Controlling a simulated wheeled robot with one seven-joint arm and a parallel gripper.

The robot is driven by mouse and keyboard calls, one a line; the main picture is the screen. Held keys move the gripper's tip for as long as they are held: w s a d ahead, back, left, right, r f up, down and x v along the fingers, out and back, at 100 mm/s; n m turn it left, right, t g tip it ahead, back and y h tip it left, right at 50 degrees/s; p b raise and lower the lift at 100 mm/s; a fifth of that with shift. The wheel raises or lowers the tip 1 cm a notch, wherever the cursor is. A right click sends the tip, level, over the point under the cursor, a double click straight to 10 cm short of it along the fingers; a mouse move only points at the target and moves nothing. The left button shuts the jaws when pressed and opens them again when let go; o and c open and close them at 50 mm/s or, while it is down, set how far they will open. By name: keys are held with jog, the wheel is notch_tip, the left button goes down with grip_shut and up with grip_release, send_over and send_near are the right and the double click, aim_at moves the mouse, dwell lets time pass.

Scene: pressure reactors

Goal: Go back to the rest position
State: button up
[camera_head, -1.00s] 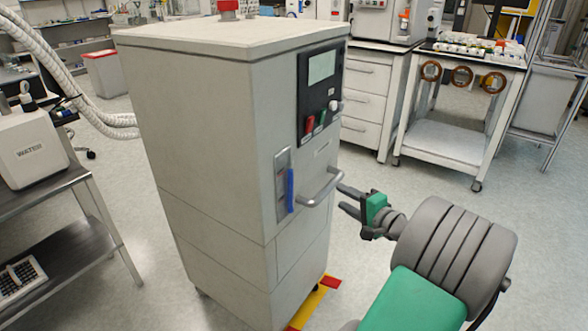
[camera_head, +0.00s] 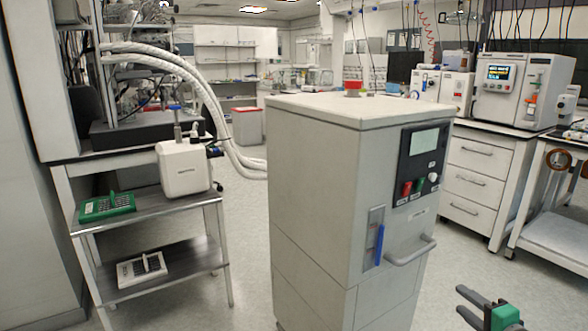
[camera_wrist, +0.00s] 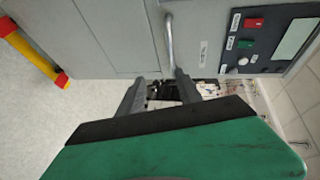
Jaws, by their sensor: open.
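My gripper (camera_head: 462,301) is at the lower right of the head view, pointing left, with its two dark fingers apart and nothing between them. A tall grey reactor cabinet (camera_head: 320,190) stands in front of me. Its bar handle (camera_head: 410,252) is up and left of my gripper in the head view, with a visible gap. The handle (camera_wrist: 169,45) also shows ahead of the fingers in the wrist view.
The cabinet has a control panel (camera_head: 418,165) and a blue lever (camera_head: 379,245). A steel shelf cart (camera_head: 150,217) with a white device (camera_head: 183,168) stands at left. White drawers (camera_head: 474,185) stand behind at right. Bare floor (camera_head: 250,265) lies between cart and cabinet.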

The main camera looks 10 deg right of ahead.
jog(key=w+a+r+n+g+y+p, duration=0.1)
jog(key=w+a+r+n+g+p, duration=0.1)
jog(key=a+r+n+g+p, duration=0.65)
jog(key=w+a+r+n+t+y+p, duration=0.15)
jog(key=a+p, duration=0.45)
jog(key=a, duration=0.7)
jog(key=s+a+r+n+g+h+p, duration=0.3)
jog(key=s+a+r+n+g+p, duration=0.2)
jog(key=s+a+r+p, duration=0.6)
jog(key=s+r+n+p, duration=0.1)
jog(key=s+r+p, duration=0.1)
jog(key=s+r, duration=0.1)
jog(key=shift+s+a+r+p, duration=0.15)
jog(key=shift+s+r+p, duration=0.05)
jog(key=shift+r+p, duration=0.1)
